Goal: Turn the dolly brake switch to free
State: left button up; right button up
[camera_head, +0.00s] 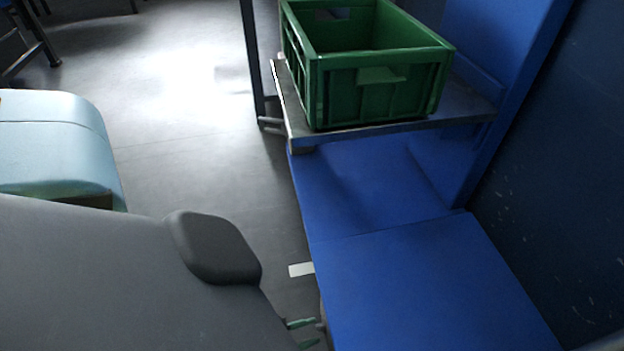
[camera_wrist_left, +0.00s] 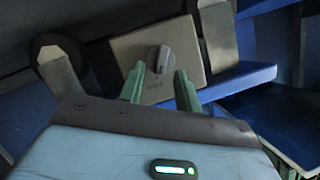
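The brake switch is a dark grey rotary knob (camera_wrist_left: 158,60) on a beige-grey plate (camera_wrist_left: 195,72) in the left wrist view. Its grip ridge stands roughly upright in the picture. Small lettering below it is too blurred to read. My left gripper (camera_wrist_left: 158,75) is open, with one green finger on each side below the knob. Nothing shows between the fingers, and I cannot tell whether they touch the plate. In the head view only the green fingertips of my left gripper (camera_head: 309,332) show, beside the blue surface's left edge; the knob is not visible there. My right gripper is not in view.
A green crate (camera_head: 375,95) stands on a metal shelf (camera_head: 460,110) at the back. Blue panels (camera_head: 430,280) fill the lower right. A small white tab (camera_head: 300,269) sticks out at their left edge. Grey floor (camera_head: 190,150) is open to the left.

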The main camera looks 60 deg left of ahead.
pick_arm(q)
jog(key=shift+w+d+f, duration=0.1)
jog(key=shift+w+f, duration=0.1)
jog(key=shift+w, duration=0.4)
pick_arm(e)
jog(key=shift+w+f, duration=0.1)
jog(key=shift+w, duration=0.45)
pick_arm(q)
grip_shut()
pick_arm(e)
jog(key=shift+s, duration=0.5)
